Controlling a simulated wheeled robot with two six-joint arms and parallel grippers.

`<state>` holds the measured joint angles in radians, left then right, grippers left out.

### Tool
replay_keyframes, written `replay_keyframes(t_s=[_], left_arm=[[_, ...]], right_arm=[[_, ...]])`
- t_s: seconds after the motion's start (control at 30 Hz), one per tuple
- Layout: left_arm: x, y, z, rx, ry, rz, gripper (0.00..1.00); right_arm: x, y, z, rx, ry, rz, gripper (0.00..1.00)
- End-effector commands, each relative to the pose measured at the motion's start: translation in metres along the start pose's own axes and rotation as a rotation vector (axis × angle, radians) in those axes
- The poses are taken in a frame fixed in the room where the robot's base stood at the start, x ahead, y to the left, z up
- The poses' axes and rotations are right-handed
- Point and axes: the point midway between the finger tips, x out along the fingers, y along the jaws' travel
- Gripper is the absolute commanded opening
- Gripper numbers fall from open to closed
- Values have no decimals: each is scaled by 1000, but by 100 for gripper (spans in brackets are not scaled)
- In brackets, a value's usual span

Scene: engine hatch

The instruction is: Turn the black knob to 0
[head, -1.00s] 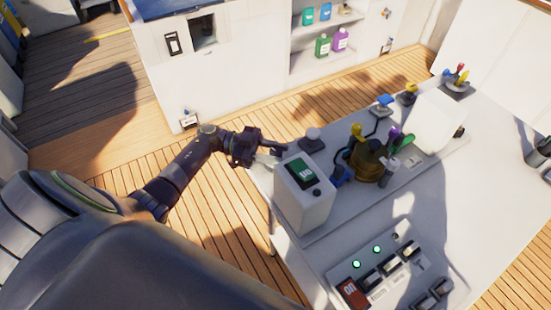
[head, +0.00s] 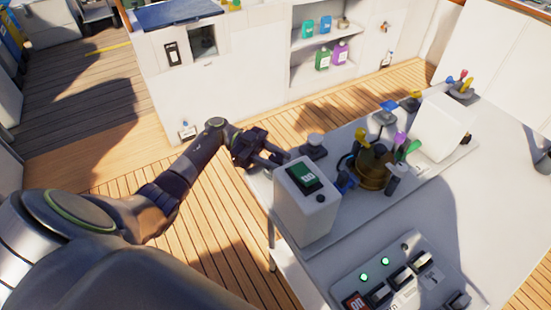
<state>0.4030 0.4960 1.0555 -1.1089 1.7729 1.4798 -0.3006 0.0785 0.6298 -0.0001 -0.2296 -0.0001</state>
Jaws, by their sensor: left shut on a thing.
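A white box (head: 303,213) stands at the near left corner of the grey bench, with a green switch or display (head: 303,177) on its sloped top. A small round black knob (head: 320,198) sits on the box below the green part. My left gripper (head: 277,159) is at the far left edge of the box, apart from this black knob. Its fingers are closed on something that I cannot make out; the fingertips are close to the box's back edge. My right gripper is not in view.
A grey dome-topped part (head: 315,142) stands just behind the box. A brass cluster with coloured handles (head: 372,170) stands to its right. A panel with green lights and switches (head: 395,275) is in front. A white housing (head: 441,127) stands farther back.

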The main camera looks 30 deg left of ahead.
Motion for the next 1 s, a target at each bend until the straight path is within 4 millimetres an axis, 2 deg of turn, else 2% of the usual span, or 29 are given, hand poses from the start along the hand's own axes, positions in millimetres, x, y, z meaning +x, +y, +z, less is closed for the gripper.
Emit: replay_keyframes(t_s=[0.07,0.1,0.23,0.5,0.67,0.77,1.0], left_arm=[[0,0,0,0,1,-1,9],[0,0,0,0,1,-1,37],[0,0,0,-1,1,-1,52],[0,0,0,-1,0,-1,52],[-14,-1,2,-1,-3,-3,52],[-33,-1,3,-1,-4,-4,52],[-92,-1,5,-1,-2,-6,52]], right_arm=[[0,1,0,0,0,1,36],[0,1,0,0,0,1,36],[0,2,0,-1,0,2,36],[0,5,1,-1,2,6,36],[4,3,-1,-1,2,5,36],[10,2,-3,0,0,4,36],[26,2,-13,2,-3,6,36]])
